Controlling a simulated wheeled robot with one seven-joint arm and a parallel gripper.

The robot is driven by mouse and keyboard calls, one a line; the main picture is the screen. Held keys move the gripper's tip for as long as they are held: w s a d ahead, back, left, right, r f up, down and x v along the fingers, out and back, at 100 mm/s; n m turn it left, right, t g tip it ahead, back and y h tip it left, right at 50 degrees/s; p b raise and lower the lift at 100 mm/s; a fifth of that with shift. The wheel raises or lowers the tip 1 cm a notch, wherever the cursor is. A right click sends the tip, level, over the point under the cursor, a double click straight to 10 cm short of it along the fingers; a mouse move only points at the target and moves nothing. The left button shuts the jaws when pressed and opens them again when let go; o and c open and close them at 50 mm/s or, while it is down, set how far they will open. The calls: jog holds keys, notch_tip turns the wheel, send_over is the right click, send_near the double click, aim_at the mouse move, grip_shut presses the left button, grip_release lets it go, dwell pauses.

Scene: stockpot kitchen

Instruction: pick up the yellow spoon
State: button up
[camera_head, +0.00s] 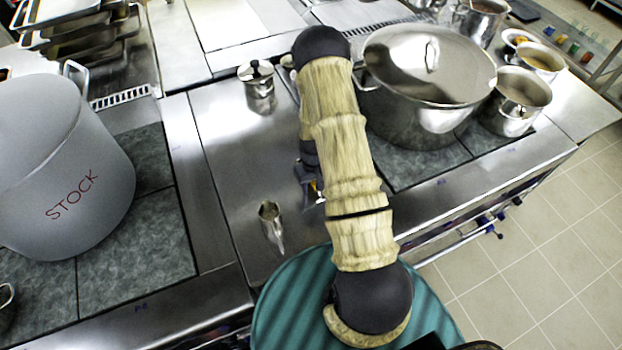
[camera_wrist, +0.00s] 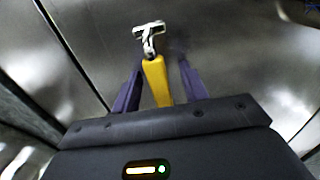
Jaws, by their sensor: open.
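A utensil with a yellow handle (camera_wrist: 156,82) and a silver, T-shaped head lies on the steel counter in the wrist view. The head looks more like a peeler than a spoon bowl; no clear spoon bowl shows. My gripper (camera_wrist: 159,75) is open, with one purple finger on each side of the yellow handle and a gap visible on both sides. The near end of the handle is hidden by the gripper body.
A lidded steel canister (camera_head: 258,88) is farther back. The large grey STOCK pot (camera_head: 62,170) is at the left, and a big lidded steel pot (camera_head: 425,85) stands at the right. Bare steel counter (camera_head: 225,170) lies left of my gripper.

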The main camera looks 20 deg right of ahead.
aim_at(313, 182)
dwell(0.3)
grip_shut()
jog(key=shift+r, duration=0.2)
notch_tip(313, 182, up, 10)
jog(key=b, duration=0.3)
jog(key=shift+f, duration=0.15)
dwell(0.7)
